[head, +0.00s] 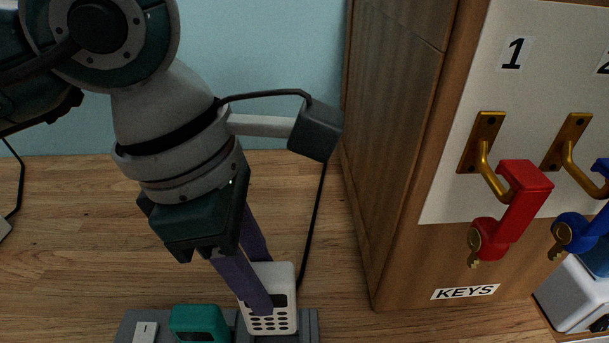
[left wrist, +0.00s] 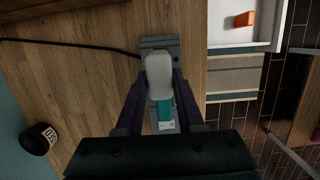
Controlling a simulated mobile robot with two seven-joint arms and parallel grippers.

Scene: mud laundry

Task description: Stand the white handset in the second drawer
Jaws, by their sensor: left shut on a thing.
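The white handset (head: 281,318), with dark keys on its face, is upright at the right end of a grey holder (head: 309,324) at the bottom of the head view. My left gripper (head: 268,286) is shut on it, one purple finger on each side. In the left wrist view the handset (left wrist: 158,70) shows pale between the fingers. I cannot tell whether its foot still touches the holder. An open white drawer (left wrist: 228,36) with an orange block (left wrist: 244,19) in it is at the upper right of the left wrist view; its number is not visible. My right gripper is not in view.
A teal device (head: 198,320) and a white switch-like piece (head: 145,332) are beside the handset. A wooden key cabinet (head: 405,265) with red keys (head: 515,205) and blue keys (head: 580,232) stands to the right. A black cylinder (left wrist: 38,138) is at the left wrist view's left.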

